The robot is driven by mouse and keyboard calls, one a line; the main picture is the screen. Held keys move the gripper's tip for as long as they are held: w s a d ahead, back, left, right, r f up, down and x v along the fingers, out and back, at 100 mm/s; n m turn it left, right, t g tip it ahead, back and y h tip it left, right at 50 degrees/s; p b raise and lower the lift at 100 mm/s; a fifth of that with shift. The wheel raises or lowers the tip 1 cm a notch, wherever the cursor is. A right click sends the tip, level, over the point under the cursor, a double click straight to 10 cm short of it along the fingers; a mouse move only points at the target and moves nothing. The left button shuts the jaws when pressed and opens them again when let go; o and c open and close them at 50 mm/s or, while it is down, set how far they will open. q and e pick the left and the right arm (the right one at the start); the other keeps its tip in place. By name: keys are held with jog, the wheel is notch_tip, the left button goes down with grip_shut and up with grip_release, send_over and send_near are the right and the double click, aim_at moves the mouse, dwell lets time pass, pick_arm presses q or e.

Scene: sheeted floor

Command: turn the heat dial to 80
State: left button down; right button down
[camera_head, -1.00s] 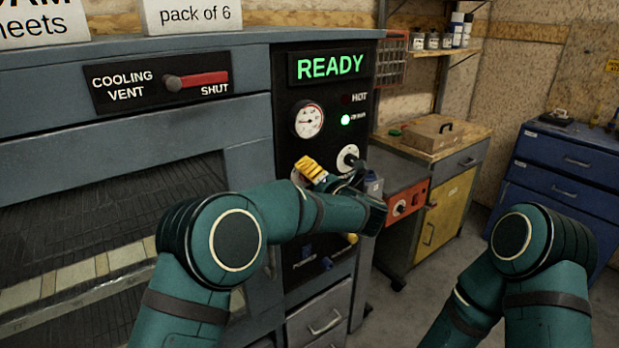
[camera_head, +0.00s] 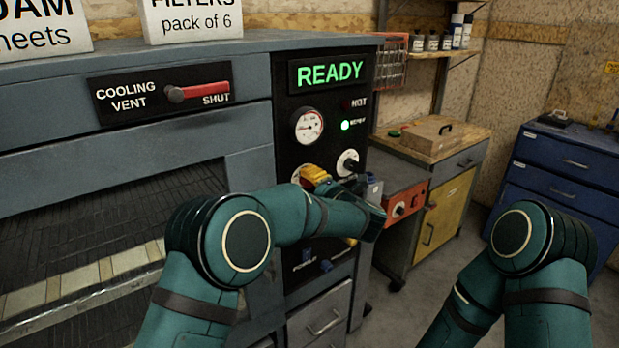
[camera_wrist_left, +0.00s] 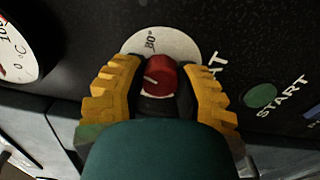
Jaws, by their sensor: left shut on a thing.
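The heat dial is a red knob (camera_wrist_left: 160,77) on a round white plate (camera_wrist_left: 138,45) in the left wrist view. A short white line on the knob slants toward the upper left. An "80°" mark shows on the plate above the knob; the rest of the scale is hidden. My left gripper (camera_wrist_left: 163,66) is shut on the knob, with a yellow finger on either side. In the head view my left gripper (camera_head: 315,175) is at the black control panel (camera_head: 330,118), covering most of the dial. My right gripper is out of view.
A gauge (camera_head: 307,126), a lit READY display (camera_head: 330,73) and another knob (camera_head: 348,163) are on the panel. A green START button (camera_wrist_left: 262,96) is right of the dial. The cooling vent's red lever (camera_head: 200,92) points to SHUT. Floor is free at the right.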

pick_arm(q)
jog(key=m+p, duration=0.4)
jog(key=m, duration=0.2)
jog(key=shift+r+m, duration=0.1)
jog(key=shift+m, duration=0.3)
jog(key=shift+m+p, duration=0.65)
jog(key=shift+m, duration=0.05)
jog(key=c, duration=0.6)
grip_release()
jog(key=shift+s+d, duration=0.1)
jog(key=v, duration=1.1)
jog(key=shift+s+d, duration=0.2)
jog(key=shift+s, duration=0.15)
